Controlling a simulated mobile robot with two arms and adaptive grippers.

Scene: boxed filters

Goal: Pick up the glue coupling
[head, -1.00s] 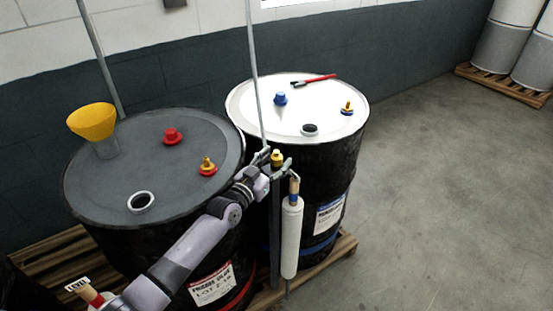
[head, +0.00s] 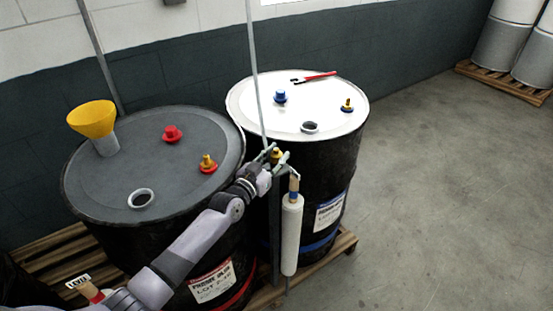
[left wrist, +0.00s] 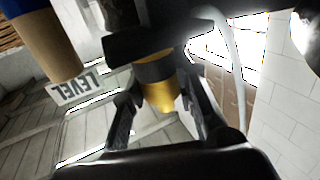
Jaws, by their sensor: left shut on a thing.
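The glue coupling, a small yellow fitting with a black collar, shows between the fingers of my left gripper (head: 276,159), at the top of a dark post (head: 275,225) in front of the two drums. The left wrist view shows the coupling's yellow end (left wrist: 160,94) and dark collar between the two fingers. My left gripper is shut on it. The fingers hide part of it in the head view, and I cannot tell whether it is clear of the post. My right gripper is not in view.
A grey-topped drum (head: 95,185) with a yellow funnel (head: 92,118) stands left. A white-topped drum (head: 310,90) stands behind right. A white roll (head: 291,235) hangs beside the post. A thin grey pole (head: 254,75) rises behind my gripper. The floor at right is clear.

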